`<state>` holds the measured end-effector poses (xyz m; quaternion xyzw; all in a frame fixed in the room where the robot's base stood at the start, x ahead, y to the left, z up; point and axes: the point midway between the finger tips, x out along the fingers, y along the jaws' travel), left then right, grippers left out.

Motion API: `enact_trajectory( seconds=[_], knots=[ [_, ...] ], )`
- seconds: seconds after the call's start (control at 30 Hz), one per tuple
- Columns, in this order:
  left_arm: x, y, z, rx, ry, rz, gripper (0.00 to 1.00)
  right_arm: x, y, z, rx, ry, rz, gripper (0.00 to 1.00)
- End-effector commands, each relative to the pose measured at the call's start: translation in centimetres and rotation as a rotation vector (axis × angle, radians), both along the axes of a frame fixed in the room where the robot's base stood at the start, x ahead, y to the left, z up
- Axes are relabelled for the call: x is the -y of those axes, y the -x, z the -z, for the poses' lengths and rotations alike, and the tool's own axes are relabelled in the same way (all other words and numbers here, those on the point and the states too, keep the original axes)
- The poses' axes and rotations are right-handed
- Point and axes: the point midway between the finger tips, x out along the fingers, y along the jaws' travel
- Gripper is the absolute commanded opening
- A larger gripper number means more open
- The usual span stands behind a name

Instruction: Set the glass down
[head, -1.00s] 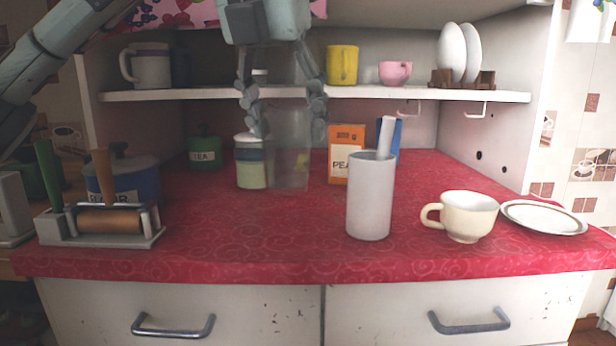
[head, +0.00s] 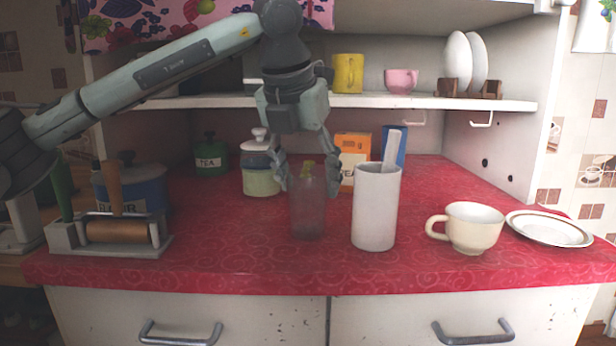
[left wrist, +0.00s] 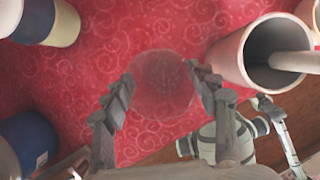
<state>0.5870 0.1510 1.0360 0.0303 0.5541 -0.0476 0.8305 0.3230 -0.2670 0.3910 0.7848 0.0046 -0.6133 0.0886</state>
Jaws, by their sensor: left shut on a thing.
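The glass (head: 308,212) is clear and faintly grey, upright, low over the red counter, just left of the white cylindrical holder. My left gripper (head: 309,183) comes down from above and is shut on the glass, one finger on each side near its upper part. In the left wrist view the glass (left wrist: 163,84) is a faint round shape between the fingertips (left wrist: 163,92). I cannot tell whether its base touches the counter.
The white holder (head: 374,215) with a pale stick stands close on the right. A cream cup (head: 474,228) and a plate (head: 549,229) stand farther right. A lidded jar (head: 261,180) stands behind left. The counter (head: 225,235) is clear to the left and in front.

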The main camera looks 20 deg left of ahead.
Motion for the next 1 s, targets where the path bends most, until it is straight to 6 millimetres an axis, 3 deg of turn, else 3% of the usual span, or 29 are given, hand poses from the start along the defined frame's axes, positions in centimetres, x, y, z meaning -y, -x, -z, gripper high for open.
enact_trajectory(
  seconds=[0.17, 0.2, 0.37, 0.77, 0.87, 1.0],
  knots=[
    [0.0, 0.0, 0.2, 0.001, 0.001, 0.0, 0.22, 0.0, -0.1, -0.1, 0.0, 0.001, -0.001, 0.4],
    [0.0, 0.0, 0.3, 0.0, 0.0, 0.0, 0.59, -0.1, -0.3, -0.4, 0.006, 0.001, -0.001, 0.4],
    [0.0, 0.0, 0.2, 0.0, 0.0, 0.0, 0.79, -0.2, -0.7, -1.1, 0.02, 0.0, -0.002, 0.4],
    [0.0, 0.0, -0.2, 0.0, 0.0, 0.0, 0.79, 0.0, 0.0, -0.8, 0.006, 0.001, 0.0, 0.4],
    [0.0, 0.5, -1.3, 0.003, 0.001, 0.001, 0.79, 0.2, 0.5, 0.4, -0.013, 0.003, 0.002, 0.4],
    [-0.1, 1.6, -4.1, 0.005, 0.001, 0.0, 0.79, 0.1, 0.5, 0.1, -0.012, 0.005, 0.001, 0.4]
  ],
)
